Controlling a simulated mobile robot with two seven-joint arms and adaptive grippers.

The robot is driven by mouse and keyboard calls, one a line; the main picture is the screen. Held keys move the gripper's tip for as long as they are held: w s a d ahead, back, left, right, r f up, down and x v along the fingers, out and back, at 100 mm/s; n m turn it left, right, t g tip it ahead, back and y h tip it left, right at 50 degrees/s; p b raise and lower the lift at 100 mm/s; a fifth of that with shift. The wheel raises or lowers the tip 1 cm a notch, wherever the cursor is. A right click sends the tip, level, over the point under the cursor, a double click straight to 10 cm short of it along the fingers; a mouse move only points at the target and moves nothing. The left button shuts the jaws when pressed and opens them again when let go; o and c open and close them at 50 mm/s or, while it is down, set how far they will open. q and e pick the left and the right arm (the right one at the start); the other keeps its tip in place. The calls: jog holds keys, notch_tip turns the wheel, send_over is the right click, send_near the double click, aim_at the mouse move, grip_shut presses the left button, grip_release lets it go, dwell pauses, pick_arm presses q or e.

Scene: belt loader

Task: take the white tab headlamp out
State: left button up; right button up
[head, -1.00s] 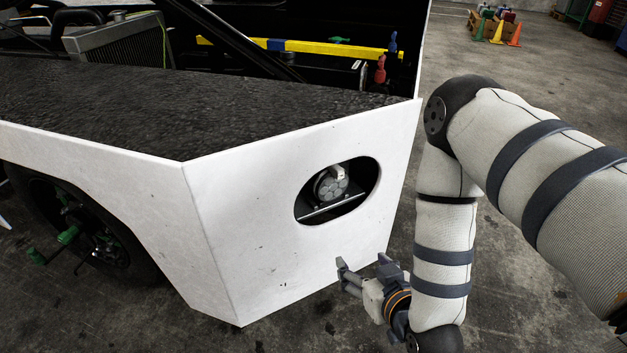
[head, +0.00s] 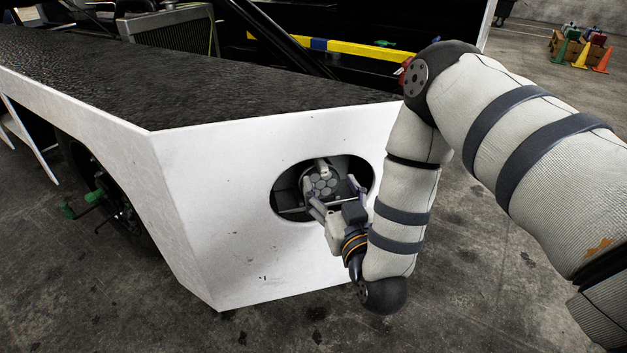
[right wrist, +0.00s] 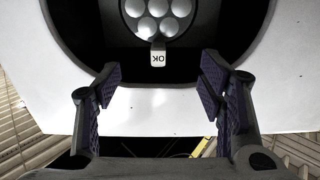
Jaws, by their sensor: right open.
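The headlamp (head: 323,184) sits inside the oval opening of the white panel (head: 230,215). It has a round face with several lenses and a small white tab (head: 321,166) at its edge. In the right wrist view, the headlamp (right wrist: 158,17) is cut off at the top, and its tab (right wrist: 158,56) reads "OK" upside down. My right gripper (head: 334,192) is open and empty at the opening, its fingers just in front of the headlamp's lower part. In the right wrist view, the fingers (right wrist: 160,82) stand apart, one on each side of the tab's line. My left gripper is not in view.
A black rough deck (head: 190,80) lies above the panel, with a yellow bar (head: 350,48) behind. Cones (head: 580,55) stand far off at the back right. The floor right of the panel is clear.

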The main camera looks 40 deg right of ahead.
aim_at(318, 178)
jog(key=x, duration=0.6)
jog(key=b+x, duration=0.1)
jog(key=x, duration=0.3)
jog(key=shift+d+r, duration=0.2)
jog(key=shift+r, duration=0.05)
grip_shut()
